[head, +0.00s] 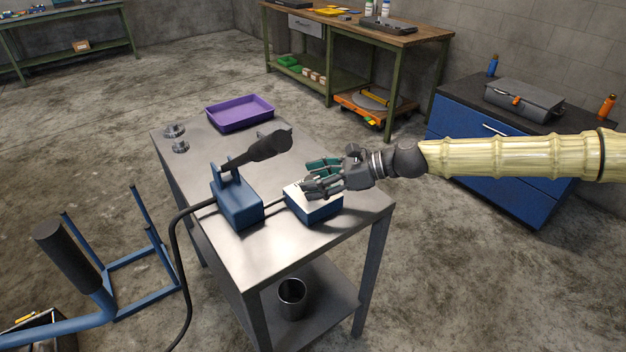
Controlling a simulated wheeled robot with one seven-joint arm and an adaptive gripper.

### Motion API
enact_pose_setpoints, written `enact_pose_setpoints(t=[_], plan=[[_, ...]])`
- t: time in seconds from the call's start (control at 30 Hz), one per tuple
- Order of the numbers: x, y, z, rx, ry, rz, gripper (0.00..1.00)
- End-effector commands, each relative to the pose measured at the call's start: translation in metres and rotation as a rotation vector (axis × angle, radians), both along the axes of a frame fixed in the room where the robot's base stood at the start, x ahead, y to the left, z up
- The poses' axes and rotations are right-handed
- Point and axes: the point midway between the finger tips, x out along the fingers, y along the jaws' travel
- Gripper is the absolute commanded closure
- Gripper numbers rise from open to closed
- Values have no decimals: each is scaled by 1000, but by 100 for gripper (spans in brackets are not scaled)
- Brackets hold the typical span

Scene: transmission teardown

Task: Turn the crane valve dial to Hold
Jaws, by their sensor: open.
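A small blue box with a white top face (316,207) sits on the metal table, near its right edge. I take it for the crane valve, but no dial or Hold mark can be made out, as my fingers cover part of the top. My gripper (308,180) is open, reaching in from the right just over the white face. I cannot tell whether its fingers touch anything. A cable joins this box to a larger blue unit (238,205) with a black lever (262,147) on its left.
The metal table (265,255) also bears a purple tray (240,113) and small metal parts (176,136) at the back. A black hose (175,255) hangs off its left side. A blue frame (140,265) stands at left. A metal cup (292,297) is on the lower shelf.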

Motion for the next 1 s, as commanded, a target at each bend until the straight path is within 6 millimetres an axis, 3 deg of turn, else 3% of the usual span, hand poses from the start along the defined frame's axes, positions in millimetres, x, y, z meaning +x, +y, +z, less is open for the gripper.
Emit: enact_pose_setpoints(t=[0.4, 0.67, 1.0], plan=[[1, 6, -2, 1, -1, 0, 42], [1, 6, -2, 1, -1, 0, 88], [1, 6, -1, 0, 0, 32, 88]])
